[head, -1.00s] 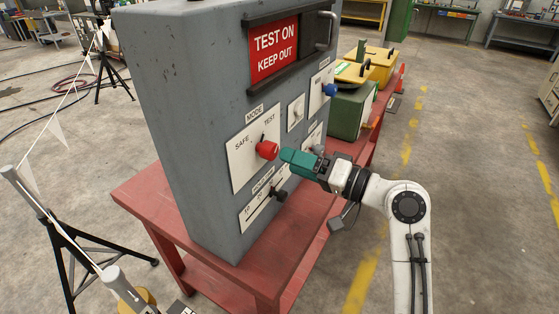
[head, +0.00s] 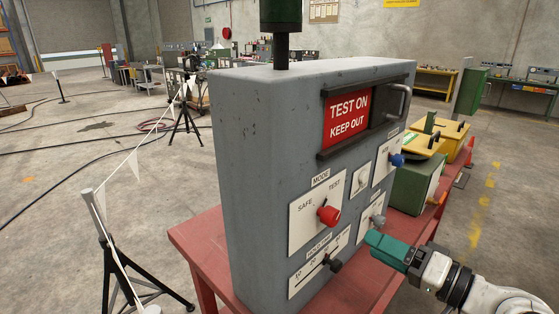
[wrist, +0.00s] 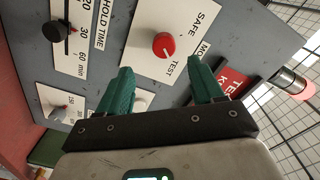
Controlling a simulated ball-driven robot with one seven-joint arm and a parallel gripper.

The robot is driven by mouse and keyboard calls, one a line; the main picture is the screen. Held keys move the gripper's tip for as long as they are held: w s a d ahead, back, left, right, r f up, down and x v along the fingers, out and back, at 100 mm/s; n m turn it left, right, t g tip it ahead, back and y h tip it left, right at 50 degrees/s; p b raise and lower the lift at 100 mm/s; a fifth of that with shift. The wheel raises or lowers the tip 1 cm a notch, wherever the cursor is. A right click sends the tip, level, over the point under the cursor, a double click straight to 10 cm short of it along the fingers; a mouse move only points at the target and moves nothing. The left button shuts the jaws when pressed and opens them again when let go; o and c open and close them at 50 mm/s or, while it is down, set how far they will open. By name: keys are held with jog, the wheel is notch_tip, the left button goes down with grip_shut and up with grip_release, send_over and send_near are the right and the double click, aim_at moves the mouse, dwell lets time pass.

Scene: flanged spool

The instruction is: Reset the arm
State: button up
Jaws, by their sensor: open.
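My gripper (head: 372,240) has teal fingers and is at the right of the grey control box (head: 250,160), in front of its lower panel. In the wrist view my gripper (wrist: 160,85) is open, with its two fingers apart and nothing between them. The red mode knob (head: 329,215) stands to the left of the fingers in the head view, apart from them. In the wrist view the red knob (wrist: 163,45) lies beyond the fingertips, its mark toward TEST.
The box stands on a red table (head: 200,240). A black hold-time knob (head: 335,265), a grey knob (head: 378,221) and a blue knob (head: 397,160) stick out of its face. Green and yellow boxes (head: 428,143) stand behind. A flagged rope post (head: 100,215) is at left.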

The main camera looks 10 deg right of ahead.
jog(key=s+a+f+n+g+h, duration=0.1)
jog(key=s+f+g+h, duration=0.3)
jog(key=f, duration=0.7)
jog(key=s+a+f+g+h, duration=0.1)
jog(key=s+f+g, duration=0.2)
jog(key=s+f, duration=0.55)
jog(key=s+d+f+n+g+h, duration=0.1)
jog(key=s+d+f+g+h, duration=0.1)
jog(key=s+f, duration=0.3)
jog(key=s+d+f+n+g+h, duration=0.1)
jog(key=s+d+f+g+h, duration=0.1)
jog(key=s, duration=1)
notch_tip(320, 180, down, 4)
jog(key=shift+r+g+h, duration=0.1)
jog(key=shift+g+h, duration=0.7)
jog(key=shift+g, duration=0.4)
jog(key=shift+s, duration=0.1)
